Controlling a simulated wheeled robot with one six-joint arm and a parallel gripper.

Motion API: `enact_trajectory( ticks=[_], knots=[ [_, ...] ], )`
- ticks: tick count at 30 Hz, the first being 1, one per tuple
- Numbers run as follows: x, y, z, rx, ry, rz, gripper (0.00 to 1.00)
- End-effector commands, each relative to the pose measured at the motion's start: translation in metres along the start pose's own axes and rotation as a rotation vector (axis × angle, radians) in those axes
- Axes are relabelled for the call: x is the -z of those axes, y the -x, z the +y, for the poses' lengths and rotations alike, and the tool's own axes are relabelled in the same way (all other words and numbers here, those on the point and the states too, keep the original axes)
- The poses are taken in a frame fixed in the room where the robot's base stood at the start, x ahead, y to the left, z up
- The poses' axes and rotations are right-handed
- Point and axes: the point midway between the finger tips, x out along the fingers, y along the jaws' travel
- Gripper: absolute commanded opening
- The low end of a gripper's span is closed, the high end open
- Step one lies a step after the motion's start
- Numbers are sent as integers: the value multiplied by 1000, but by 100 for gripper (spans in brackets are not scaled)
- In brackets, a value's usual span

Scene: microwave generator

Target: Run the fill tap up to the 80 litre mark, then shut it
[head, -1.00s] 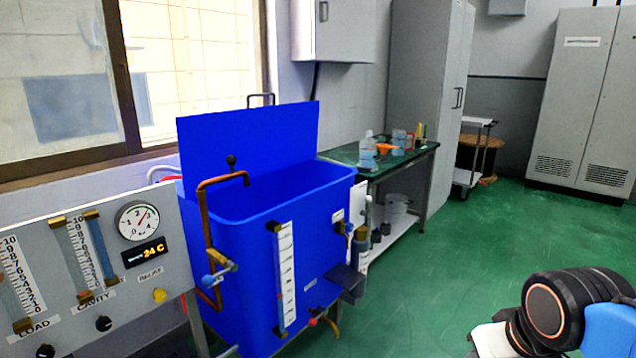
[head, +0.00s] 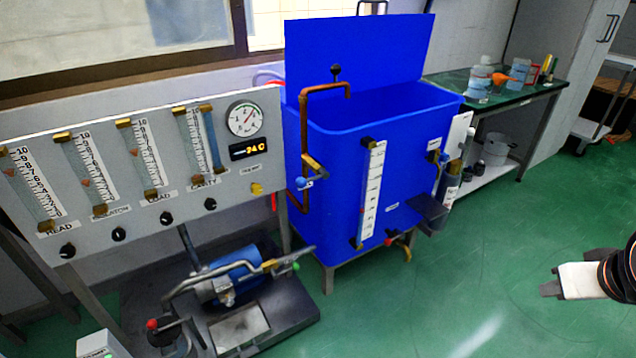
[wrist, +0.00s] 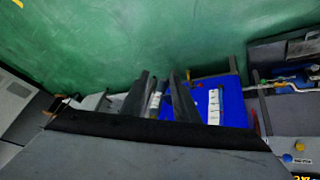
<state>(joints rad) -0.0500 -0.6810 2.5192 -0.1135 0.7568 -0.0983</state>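The blue tank (head: 340,150) stands mid-picture in the head view, its lid panel upright behind it. A copper fill pipe (head: 303,135) bends over its left rim. The fill tap (head: 314,166) is a brass valve with a blue handle on that pipe; whether it is open is unclear. A white level gauge (head: 372,190) runs down the front; its figures are too small to read. My gripper (head: 549,284) is over the floor at the right, well away from the tank. In the wrist view my gripper's fingers (wrist: 163,78) are apart and empty, with the tank (wrist: 235,108) beyond.
A grey meter panel (head: 150,175) stands left of the tank, above a pump (head: 230,280) with pipes. A drain tap with a red handle (head: 390,242) is low on the tank. A green-topped bench (head: 510,97) is behind right. The green floor (head: 470,270) is clear.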

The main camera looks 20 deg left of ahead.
Motion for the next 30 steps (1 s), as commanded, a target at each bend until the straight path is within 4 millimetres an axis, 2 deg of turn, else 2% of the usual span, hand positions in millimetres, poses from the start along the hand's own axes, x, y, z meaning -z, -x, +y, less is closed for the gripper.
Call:
enact_trajectory(
  ticks=[1,4,7,11,14,18,21,25,30],
  knots=[
    [20,-10,2,-14,72,35,27],
    [63,-26,1,-47,232,126,27],
    [106,-40,-7,-72,397,221,27],
    [158,-57,-29,-91,614,349,27],
    [194,-68,-56,-95,781,453,27],
    [236,-82,-105,-86,1010,610,27],
    [257,-89,-147,-67,1166,733,27],
    [274,-95,-208,-27,1355,904,27],
    [274,-96,-290,50,1567,1153,27]
  ],
)
